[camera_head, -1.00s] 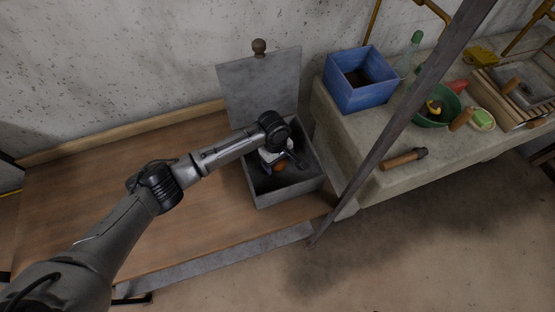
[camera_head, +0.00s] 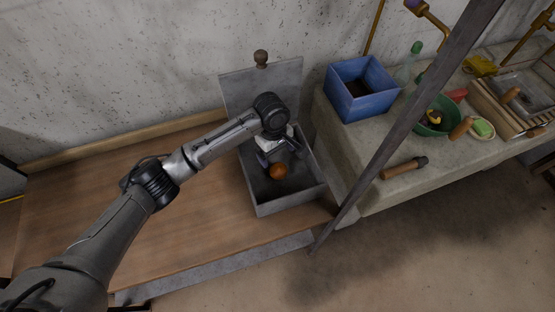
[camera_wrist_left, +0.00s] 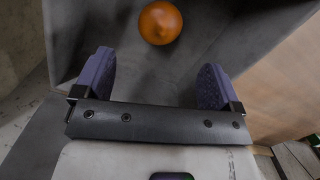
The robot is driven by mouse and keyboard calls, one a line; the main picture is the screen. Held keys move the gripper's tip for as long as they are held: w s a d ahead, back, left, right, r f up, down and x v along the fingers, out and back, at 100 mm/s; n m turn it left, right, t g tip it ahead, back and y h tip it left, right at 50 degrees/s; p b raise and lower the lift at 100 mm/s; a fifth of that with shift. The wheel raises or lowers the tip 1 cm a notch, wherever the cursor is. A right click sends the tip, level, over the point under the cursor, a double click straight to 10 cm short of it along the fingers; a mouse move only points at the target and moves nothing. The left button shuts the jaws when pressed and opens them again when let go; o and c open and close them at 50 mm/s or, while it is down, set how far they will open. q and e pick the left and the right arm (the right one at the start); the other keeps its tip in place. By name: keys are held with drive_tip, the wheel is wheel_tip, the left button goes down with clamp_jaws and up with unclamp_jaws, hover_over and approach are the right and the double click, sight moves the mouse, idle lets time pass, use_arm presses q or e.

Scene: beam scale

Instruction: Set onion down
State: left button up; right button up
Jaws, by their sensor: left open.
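The orange-brown onion (camera_head: 278,171) lies inside the open grey box (camera_head: 290,204), on its floor. In the left wrist view the onion (camera_wrist_left: 160,22) sits at the top, beyond the fingertips and apart from them. My left gripper (camera_head: 280,158) is at the box, just behind the onion. In the left wrist view its two purple finger pads (camera_wrist_left: 155,78) are spread wide with nothing between them. My right gripper does not show.
The box's lid (camera_head: 262,88) stands raised at the back, with a round knob on top. The box is on a wooden bench (camera_head: 200,225). To the right, a concrete counter (camera_head: 350,185) holds a blue bin (camera_head: 360,100), a green bowl (camera_head: 436,128) and other items. A dark slanted post crosses in front.

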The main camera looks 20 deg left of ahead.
use_arm(q)
drive_tip(key=shift+w+a+r, duration=0.1)
drive_tip(key=shift+a+r, duration=0.05)
drive_tip(key=shift+r, duration=1.25)
drive_tip(key=shift+c, duration=0.5)
